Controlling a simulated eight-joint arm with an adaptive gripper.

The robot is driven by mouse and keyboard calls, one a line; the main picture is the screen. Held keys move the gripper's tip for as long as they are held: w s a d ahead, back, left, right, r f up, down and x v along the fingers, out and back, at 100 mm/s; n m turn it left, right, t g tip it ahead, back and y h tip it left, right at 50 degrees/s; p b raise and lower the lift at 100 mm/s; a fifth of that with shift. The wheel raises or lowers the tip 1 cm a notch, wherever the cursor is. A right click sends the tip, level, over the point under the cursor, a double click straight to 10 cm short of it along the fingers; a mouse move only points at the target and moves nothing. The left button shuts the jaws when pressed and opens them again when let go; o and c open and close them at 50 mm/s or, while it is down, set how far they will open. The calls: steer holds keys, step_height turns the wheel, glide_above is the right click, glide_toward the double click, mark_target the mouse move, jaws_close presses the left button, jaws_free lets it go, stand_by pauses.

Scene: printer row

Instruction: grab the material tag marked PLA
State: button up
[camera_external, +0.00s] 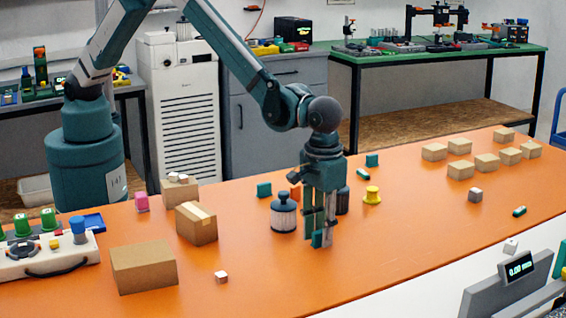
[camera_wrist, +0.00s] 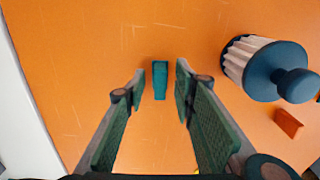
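My gripper (camera_external: 320,238) points down low over the orange table, in front of a dark-capped canister. In the wrist view my gripper (camera_wrist: 161,82) is open, its two green-padded fingers apart. A small teal tag (camera_wrist: 160,79) lies between the fingertips as seen there, with orange table showing on both sides of it. I cannot read any marking on it, so I cannot tell whether it is the PLA one. Other small teal pieces stand on the table, one left of the canister (camera_external: 264,189) and one behind the gripper (camera_external: 372,160); no lettering is legible.
The ribbed canister (camera_external: 284,213) stands close left of my gripper and shows at right in the wrist view (camera_wrist: 280,70), near an orange-red piece (camera_wrist: 288,124). A yellow spool (camera_external: 372,195) is to the right. Cardboard boxes (camera_external: 143,266) stand left. The table's front is mostly clear.

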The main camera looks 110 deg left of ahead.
mark_target(321, 231)
steer(key=c, duration=0.7)
steer(key=shift+c, duration=0.2)
steer(key=shift+r+p, duration=0.55)
steer(key=shift+r, duration=4.45)
